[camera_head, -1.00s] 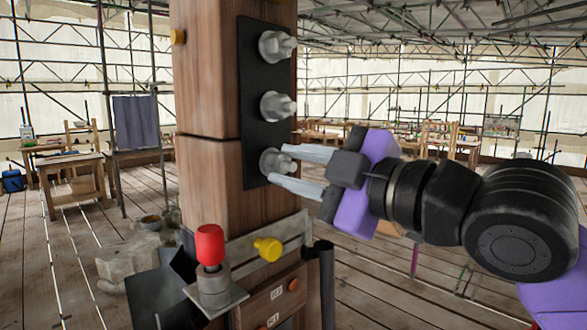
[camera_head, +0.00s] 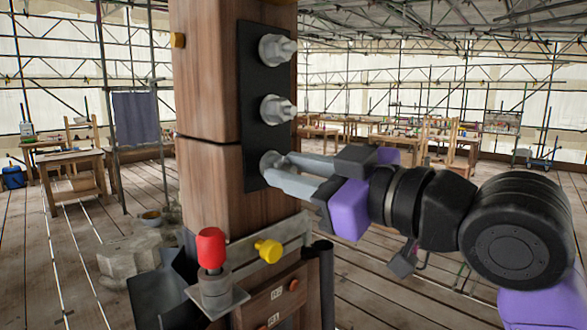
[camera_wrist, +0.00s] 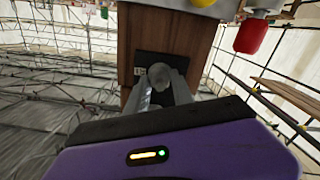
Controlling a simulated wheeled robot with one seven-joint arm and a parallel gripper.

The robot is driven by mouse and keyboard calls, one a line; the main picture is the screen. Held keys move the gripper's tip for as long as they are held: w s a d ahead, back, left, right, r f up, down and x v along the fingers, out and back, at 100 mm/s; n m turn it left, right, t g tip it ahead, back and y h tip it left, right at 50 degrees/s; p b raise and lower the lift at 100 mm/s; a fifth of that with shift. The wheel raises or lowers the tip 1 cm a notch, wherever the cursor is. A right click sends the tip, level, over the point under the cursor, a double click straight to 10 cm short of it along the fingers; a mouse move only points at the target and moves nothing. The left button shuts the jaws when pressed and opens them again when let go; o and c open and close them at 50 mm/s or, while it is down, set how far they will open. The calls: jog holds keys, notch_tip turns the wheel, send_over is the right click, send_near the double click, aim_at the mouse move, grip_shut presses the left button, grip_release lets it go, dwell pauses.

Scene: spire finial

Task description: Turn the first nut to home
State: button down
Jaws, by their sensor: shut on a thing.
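A black plate (camera_head: 252,105) on a wooden post (camera_head: 210,90) carries three nuts on studs in a column. The top nut (camera_head: 276,50) and the middle nut (camera_head: 277,109) are bare of any gripper. My gripper (camera_head: 276,168) reaches in from the right and is shut on the lowest nut (camera_head: 270,159), its fingers mostly covering that nut. In the wrist view, the two grey fingers (camera_wrist: 162,88) close around the round end of the nut (camera_wrist: 160,74) in front of the black plate. How far the nut sits from the plate is hard to tell.
Below the plate, a red-capped part (camera_head: 211,248) stands on a small grey shelf (camera_head: 218,298), with a yellow knob (camera_head: 268,250) beside it. A dark vertical tube (camera_head: 322,285) stands right of the post. Workbenches (camera_head: 75,172) are far behind.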

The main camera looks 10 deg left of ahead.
jog(key=shift+f, duration=0.15)
jog(key=c, duration=1.1)
grip_release()
jog(key=b+v, duration=0.2)
jog(key=v, duration=0.5)
jog(key=shift+s+d, duration=0.25)
jog(key=shift+d, duration=0.05)
